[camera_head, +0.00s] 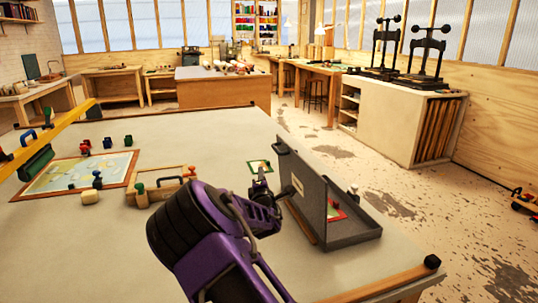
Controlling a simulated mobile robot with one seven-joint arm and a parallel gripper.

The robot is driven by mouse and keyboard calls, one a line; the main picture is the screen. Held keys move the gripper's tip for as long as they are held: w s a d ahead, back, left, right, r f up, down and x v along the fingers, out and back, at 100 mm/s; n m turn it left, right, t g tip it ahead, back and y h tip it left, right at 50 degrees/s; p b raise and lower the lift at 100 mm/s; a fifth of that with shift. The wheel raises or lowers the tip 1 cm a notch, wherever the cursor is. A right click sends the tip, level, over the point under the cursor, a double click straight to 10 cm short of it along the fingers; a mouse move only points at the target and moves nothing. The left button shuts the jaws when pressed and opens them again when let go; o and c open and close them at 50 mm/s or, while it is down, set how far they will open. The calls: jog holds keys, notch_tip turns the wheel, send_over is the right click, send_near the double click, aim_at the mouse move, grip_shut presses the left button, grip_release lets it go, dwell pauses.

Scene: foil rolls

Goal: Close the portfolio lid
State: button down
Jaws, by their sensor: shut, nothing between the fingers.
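The grey portfolio (352,237) lies on the right part of the table. Its lid (304,188) stands up steeply on the left side, so the case is open. A red-edged picture with some green (335,210) shows inside, partly hidden by the lid. My gripper (262,176) is shut and empty, just left of the lid's outer face. I cannot tell whether it touches the lid. My purple and black arm hides part of the table in front.
A small green-framed picture (259,167) lies behind my gripper. A wooden box with a handle (168,188), a framed map (80,173) and several small stamps are at the left. A wooden strip (375,290) edges the table front. Bare tabletop (200,135) lies towards the back.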

jog(key=w+d+r, duration=0.1)
jog(key=w+d, duration=0.2)
jog(key=w, duration=0.7)
jog(key=shift+w+d+r+p, duration=0.25)
jog(key=shift+w+r+p, duration=0.1)
jog(key=shift+r, duration=0.05)
jog(key=shift+d+r, duration=0.1)
jog(key=shift+d, duration=0.05)
